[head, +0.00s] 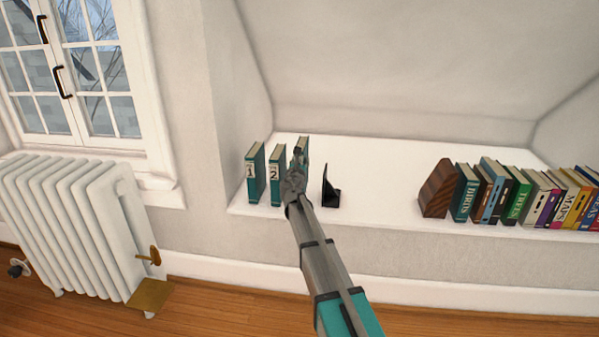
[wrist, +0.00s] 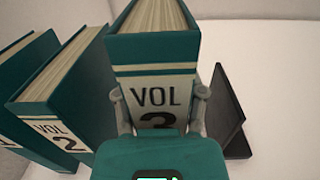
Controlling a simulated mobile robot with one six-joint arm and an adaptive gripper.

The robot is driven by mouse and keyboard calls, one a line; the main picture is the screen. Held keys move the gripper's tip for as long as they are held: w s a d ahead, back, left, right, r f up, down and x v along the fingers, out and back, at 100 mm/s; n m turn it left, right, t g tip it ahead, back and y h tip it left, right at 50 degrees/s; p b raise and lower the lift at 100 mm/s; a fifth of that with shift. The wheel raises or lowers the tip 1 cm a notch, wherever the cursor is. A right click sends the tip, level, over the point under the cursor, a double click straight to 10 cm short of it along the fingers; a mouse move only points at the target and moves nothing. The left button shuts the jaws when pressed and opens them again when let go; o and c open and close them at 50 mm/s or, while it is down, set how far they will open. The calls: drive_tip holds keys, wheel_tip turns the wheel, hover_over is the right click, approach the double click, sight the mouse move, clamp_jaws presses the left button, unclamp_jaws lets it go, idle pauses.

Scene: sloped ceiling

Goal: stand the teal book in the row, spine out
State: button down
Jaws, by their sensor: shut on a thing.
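My gripper (head: 296,176) is shut on a teal book (head: 303,146), with one finger on each side of its spine. In the wrist view the book (wrist: 150,48) is upright between the fingers (wrist: 159,96), its spine facing me, with "VOL" and a partly covered number on a white label. Its lower part is hidden, so I cannot tell whether it touches the shelf. Teal volume 2 (head: 277,178) stands to its left with a gap, and volume 1 (head: 255,175) stands left of that, both spine out. A black bookend (head: 330,190) stands to the right, apart from the held book.
The white ledge (head: 385,185) is clear between the black bookend and a brown wooden bookend (head: 438,188). Several mixed books (head: 515,195) stand right of that. The sloped ceiling (head: 390,70) comes down behind the ledge. A white radiator (head: 75,225) is at left.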

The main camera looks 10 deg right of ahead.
drive_tip(key=shift+w+f+b, duration=0.2)
drive_tip(key=shift+f+b, duration=0.85)
drive_tip(key=shift+w+f+b, duration=0.2)
drive_tip(key=shift+f+b, duration=0.8)
drive_tip(key=shift+c, duration=0.8)
unclamp_jaws()
drive_tip(key=v, duration=1.2)
drive_tip(key=shift+s+d, duration=0.1)
drive_tip(key=shift+d, duration=0.1)
